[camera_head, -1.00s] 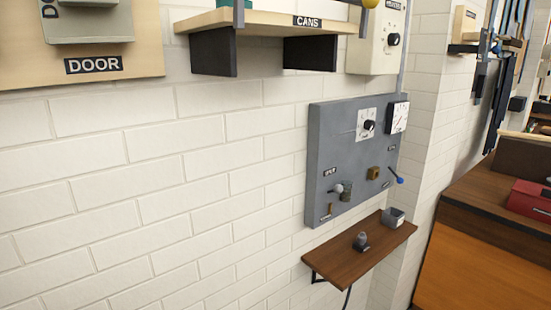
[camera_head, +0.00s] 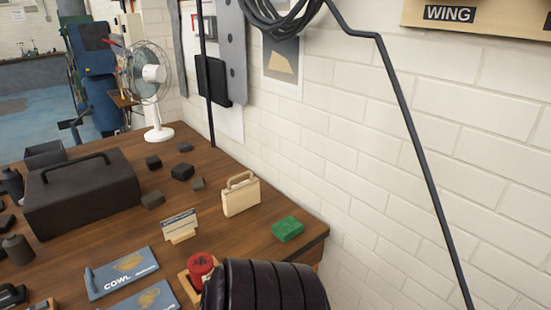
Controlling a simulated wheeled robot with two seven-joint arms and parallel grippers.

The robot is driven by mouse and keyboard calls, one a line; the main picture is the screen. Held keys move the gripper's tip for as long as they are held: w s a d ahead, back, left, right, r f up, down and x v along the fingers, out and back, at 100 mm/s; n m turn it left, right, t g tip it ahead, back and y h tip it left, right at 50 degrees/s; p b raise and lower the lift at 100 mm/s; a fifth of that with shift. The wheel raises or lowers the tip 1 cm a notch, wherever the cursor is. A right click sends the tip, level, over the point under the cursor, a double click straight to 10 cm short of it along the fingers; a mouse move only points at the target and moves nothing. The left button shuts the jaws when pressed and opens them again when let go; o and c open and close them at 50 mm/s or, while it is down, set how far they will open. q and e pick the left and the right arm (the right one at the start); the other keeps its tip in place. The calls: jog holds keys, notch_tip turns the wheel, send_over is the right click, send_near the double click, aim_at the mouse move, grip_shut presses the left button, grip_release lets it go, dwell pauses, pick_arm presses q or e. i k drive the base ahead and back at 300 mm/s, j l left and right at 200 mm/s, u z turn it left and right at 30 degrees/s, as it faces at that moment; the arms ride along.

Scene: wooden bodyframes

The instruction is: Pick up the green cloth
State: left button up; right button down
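The green cloth (camera_head: 287,229) is a small folded block lying on the wooden table (camera_head: 262,252) near its right corner, close to the white brick wall. It lies apart from the things around it, with a cream case to its left. Neither of my grippers shows in the head view. A dark ribbed, rounded thing at the bottom middle covers part of the table's front edge; I cannot tell what it is.
The cream case (camera_head: 241,194), a red round thing (camera_head: 200,266), a small sign (camera_head: 180,226) and blue COWL card (camera_head: 122,272) surround the cloth's left side. A large dark box (camera_head: 80,190) and white fan (camera_head: 152,75) stand farther left. A black rod (camera_head: 412,130) slants before the wall.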

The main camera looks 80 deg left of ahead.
aim_at(288, 228)
jog(key=u, duration=2.5)
